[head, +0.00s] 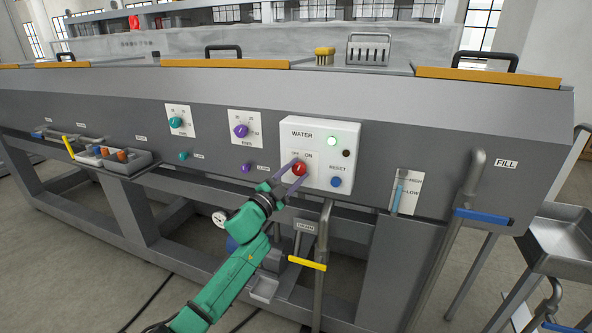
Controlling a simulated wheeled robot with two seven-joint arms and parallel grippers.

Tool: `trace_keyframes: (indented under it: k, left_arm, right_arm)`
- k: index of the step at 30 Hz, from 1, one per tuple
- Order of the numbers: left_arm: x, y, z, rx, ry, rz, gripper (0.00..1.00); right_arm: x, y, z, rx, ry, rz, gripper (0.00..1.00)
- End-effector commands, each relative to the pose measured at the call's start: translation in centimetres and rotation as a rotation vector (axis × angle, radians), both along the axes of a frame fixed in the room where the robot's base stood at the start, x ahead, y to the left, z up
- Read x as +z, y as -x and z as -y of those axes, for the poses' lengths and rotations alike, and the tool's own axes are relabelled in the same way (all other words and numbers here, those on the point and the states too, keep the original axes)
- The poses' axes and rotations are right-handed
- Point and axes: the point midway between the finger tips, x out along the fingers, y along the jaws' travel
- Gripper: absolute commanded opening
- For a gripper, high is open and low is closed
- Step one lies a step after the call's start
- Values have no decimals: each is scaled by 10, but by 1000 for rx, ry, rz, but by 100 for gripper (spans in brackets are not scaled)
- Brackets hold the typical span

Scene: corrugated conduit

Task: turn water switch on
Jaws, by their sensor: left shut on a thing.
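The white water panel (320,154) is on the front of the grey machine, labelled WATER. Its red switch knob (299,169) sits below the OFF and ON labels. The green arm comes up from below. The knob's exact pointing direction is too small to tell. My right gripper is not in view.
A blue RESET button (336,182) is just right of the knob. Purple (241,131) and teal (175,122) dials are to the left. A yellow-handled drain valve (307,263) is below, and a blue-handled fill pipe (482,216) is at right.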

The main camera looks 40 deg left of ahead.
Motion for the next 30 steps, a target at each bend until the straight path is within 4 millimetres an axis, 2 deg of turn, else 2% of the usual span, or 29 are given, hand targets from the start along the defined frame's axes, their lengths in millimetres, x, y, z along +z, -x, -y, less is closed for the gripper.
trace_keyframes:
  k: [10, 26, 27, 29, 30]
  left_arm:
    - [0, 0, -1, 1, -154, -58, 0]
    - [-1, 0, -1, 1, -183, -68, 0]
    - [-1, 0, -1, 1, -183, -68, 53]
    - [-1, 0, -1, 1, -183, -68, 76]
    - [-1, 0, -1, 0, -182, -66, 78]
  right_arm:
    - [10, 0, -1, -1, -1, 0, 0]
    - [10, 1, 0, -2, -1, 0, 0]
    - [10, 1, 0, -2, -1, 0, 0]
    - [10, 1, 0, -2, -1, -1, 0]
    - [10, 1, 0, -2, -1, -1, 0]
